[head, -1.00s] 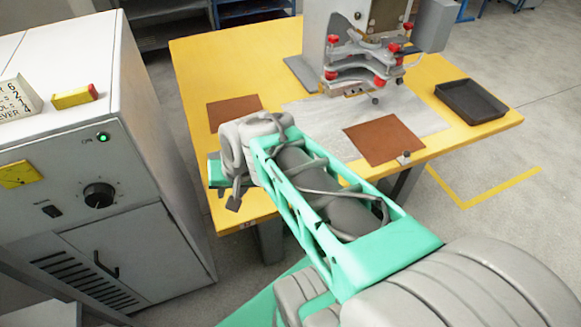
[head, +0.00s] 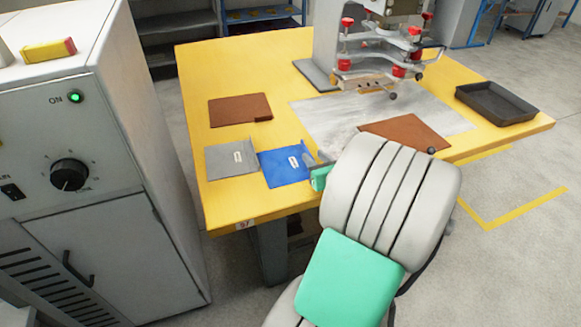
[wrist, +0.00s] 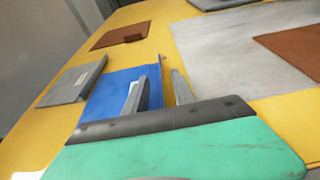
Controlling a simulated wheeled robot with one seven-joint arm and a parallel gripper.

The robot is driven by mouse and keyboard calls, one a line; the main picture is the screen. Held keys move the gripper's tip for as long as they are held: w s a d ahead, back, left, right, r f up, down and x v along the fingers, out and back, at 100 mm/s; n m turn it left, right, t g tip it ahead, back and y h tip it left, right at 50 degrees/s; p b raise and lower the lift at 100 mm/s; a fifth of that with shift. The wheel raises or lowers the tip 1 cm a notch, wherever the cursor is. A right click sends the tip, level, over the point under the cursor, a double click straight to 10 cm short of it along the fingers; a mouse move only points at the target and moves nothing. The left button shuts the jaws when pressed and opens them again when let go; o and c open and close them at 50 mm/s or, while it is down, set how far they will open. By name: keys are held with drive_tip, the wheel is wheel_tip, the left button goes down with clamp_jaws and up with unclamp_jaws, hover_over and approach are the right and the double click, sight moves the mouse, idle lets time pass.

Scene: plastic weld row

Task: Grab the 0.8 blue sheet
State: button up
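The blue sheet (head: 285,167) lies flat on the yellow table near its front edge, with a small white label too small to read. In the wrist view the blue sheet (wrist: 104,92) has a raised lip along its right side. My gripper (head: 315,160) is at the right edge of the blue sheet, mostly hidden by my arm in the head view. In the wrist view my gripper (wrist: 164,74) has its two fingers apart, one over the sheet and one to the right of its edge. I cannot tell whether they touch it.
A grey sheet (head: 229,160) with a white label lies just left of the blue one. Brown sheets lie behind it (head: 238,109) and to the right (head: 405,134). The welding machine (head: 370,45) stands at the back, a black tray (head: 496,103) at right, a white cabinet (head: 110,240) at left.

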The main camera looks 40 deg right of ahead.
drive_tip(key=shift+x, duration=1.1)
clamp_jaws()
